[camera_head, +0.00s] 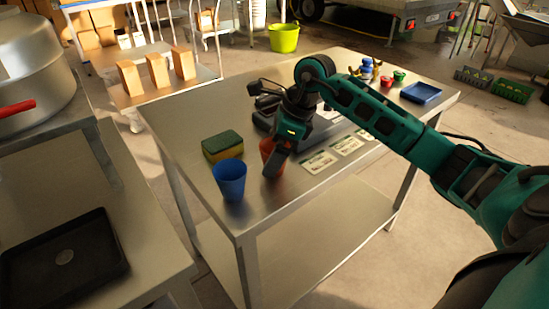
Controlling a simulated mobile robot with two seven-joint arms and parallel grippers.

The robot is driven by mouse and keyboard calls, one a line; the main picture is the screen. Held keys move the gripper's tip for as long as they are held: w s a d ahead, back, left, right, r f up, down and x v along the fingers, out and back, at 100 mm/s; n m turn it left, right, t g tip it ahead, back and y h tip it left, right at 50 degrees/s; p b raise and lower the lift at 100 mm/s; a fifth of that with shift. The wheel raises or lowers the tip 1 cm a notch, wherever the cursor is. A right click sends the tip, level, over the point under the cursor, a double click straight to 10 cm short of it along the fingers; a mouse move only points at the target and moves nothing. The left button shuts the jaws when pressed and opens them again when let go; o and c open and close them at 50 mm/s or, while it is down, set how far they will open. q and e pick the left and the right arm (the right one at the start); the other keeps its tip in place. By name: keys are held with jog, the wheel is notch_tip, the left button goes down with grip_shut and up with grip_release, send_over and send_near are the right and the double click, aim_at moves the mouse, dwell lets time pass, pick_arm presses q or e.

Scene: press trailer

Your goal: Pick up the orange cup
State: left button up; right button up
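The orange cup (266,147) is on the steel table, near its front left part, and is partly hidden behind my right gripper. My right gripper (275,163) reaches down at the cup, with a dark finger in front of it. The far finger is hidden, so I cannot tell whether the gripper is open or shut on the cup. My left gripper is not in view.
A blue cup (230,180) stands close to the left, with a yellow-green sponge (222,146) behind it. White cards (319,162) lie to the right. A blue tray (421,92) and small coloured items are at the far right. A black tray (63,262) lies on the left counter.

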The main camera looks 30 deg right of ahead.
jog(key=shift+w+a+f, duration=0.2)
jog(key=shift+f, duration=0.45)
jog(key=shift+c, duration=0.4)
jog(key=c, duration=0.9)
